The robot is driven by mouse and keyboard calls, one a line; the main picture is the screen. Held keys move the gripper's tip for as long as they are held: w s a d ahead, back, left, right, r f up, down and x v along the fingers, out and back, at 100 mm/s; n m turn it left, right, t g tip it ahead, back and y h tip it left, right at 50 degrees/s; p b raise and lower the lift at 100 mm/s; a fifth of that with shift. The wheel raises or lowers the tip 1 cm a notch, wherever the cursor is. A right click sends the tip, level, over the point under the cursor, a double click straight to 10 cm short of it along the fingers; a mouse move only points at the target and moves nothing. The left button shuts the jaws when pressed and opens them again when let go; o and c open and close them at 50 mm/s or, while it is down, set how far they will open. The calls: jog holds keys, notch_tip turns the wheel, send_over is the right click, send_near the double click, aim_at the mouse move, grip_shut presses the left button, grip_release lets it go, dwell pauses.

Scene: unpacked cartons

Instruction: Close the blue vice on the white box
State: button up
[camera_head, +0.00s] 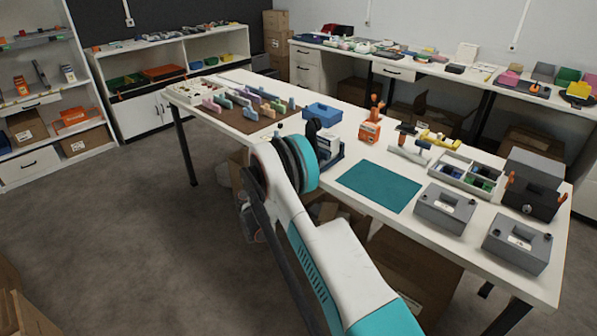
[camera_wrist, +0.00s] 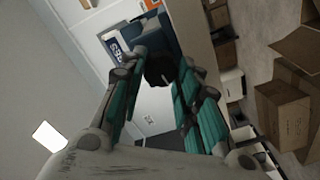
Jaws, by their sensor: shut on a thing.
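The blue vice (camera_wrist: 182,28) is at the top of the wrist view, close ahead of my gripper. The white box (camera_wrist: 113,42), with blue lettering, is beside the vice's blue body; how tightly the jaws meet it is unclear. In the head view the vice (camera_head: 333,160) stands at the table's front edge, partly behind my arm, with the white box (camera_head: 325,143) in it. A dark round knob (camera_wrist: 160,70) is on the near side of the vice. My gripper (camera_wrist: 165,72) is shut on this knob, with teal finger pads on both sides. In the head view my arm hides the fingers.
A teal mat (camera_head: 379,187) lies right of the vice. An orange vice (camera_head: 369,131), a grey vice (camera_head: 408,152) and a blue bin (camera_head: 322,113) stand behind. Grey boxes (camera_head: 446,208) and a dark toolbox (camera_head: 531,188) fill the right end. Cartons (camera_wrist: 282,110) lie below.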

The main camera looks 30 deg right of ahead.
jog(key=m, duration=1.1)
jog(key=shift+s, duration=0.15)
jog(key=shift+m, duration=0.4)
jog(key=o, duration=1.1)
jog(key=v, duration=1.2)
jog(key=shift+r, duration=0.1)
